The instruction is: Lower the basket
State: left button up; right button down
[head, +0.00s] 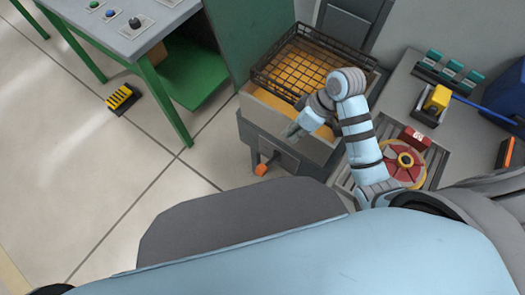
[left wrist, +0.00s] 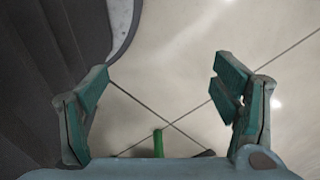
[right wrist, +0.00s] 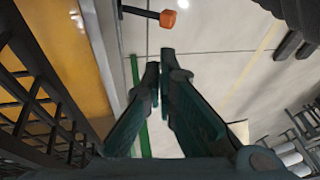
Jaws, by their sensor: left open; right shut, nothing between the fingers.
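The black wire basket (head: 268,82) sits over the yellow top of a grey machine in the head view. Its mesh also shows at the left of the right wrist view (right wrist: 40,95). An orange-tipped lever (head: 262,169) sticks out of the machine's front; its orange tip shows at the top of the right wrist view (right wrist: 168,18). My right gripper (head: 291,131) is shut and empty, above the machine's front edge, beside the basket and apart from the lever. My left gripper (left wrist: 165,75) is open and empty over the floor, outside the head view.
A green-legged control table (head: 125,25) with buttons stands at the left. A yellow-black block (head: 121,97) lies on the floor. A grey bench at the right holds a red-yellow wheel (head: 404,164), a red box (head: 415,138) and a yellow block (head: 437,99).

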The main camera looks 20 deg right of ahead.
jog(key=s, duration=0.2)
jog(key=b, duration=0.6)
send_over(266, 165)
notch_tip(266, 165, down, 18)
jog(key=shift+f, duration=0.1)
jog(key=shift+w+a+f, duration=0.1)
jog(key=shift+a+f, duration=0.05)
jog(key=shift+f, duration=0.1)
pick_arm(q)
notch_tip(266, 165, down, 6)
jog(key=shift+s+d, duration=0.15)
jog(key=shift+s, duration=0.05)
